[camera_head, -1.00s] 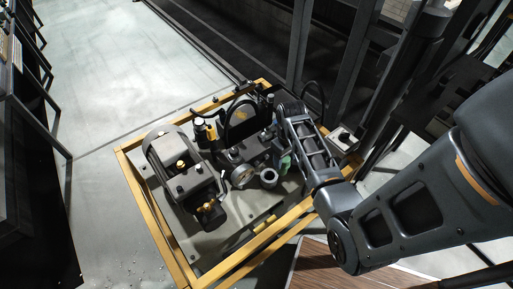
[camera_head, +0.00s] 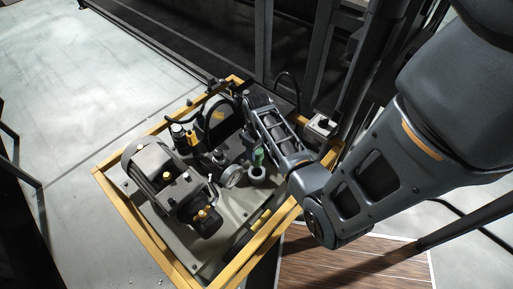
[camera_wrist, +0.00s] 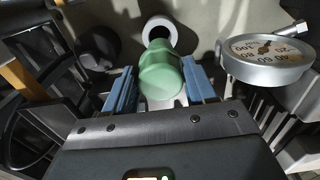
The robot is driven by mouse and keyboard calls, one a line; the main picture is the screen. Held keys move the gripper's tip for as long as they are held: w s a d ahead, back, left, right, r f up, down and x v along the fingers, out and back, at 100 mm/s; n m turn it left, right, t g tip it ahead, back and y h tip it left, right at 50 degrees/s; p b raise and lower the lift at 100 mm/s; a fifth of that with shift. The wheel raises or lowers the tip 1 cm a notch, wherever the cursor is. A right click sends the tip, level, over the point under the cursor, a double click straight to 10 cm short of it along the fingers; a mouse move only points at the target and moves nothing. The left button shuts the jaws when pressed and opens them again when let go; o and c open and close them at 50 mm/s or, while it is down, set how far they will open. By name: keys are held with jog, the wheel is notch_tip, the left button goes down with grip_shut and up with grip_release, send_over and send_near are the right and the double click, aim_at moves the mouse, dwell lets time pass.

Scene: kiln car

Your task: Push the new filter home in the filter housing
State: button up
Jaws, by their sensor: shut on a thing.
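The new filter is a green cylinder (camera_wrist: 161,72) between the blue finger pads of my gripper (camera_wrist: 160,88), which is shut on it. In the head view the filter (camera_head: 258,156) shows just above the filter housing (camera_head: 257,174), a pale round cup on the machine's base plate. In the wrist view the housing (camera_wrist: 160,24) is a pale ring with a dark opening, just beyond the filter's far end. The filter overlaps the ring's near edge. I cannot tell whether its end is inside the opening or just above it.
A round pressure gauge (camera_head: 231,176) stands close to the left of the housing in the head view; it is close by my right finger in the wrist view (camera_wrist: 268,57). A motor (camera_head: 155,168) sits further left. A yellow frame (camera_head: 150,240) surrounds the machine.

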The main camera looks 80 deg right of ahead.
aim_at(257, 166)
jog(key=shift+f+b, duration=1.4)
jog(key=shift+f, duration=0.85)
jog(key=shift+f, duration=0.1)
jog(key=shift+f, duration=0.3)
jog(key=shift+p, duration=0.45)
jog(key=shift+f+b, duration=1.9)
jog(key=shift+f, duration=0.9)
jog(key=o, duration=1.4)
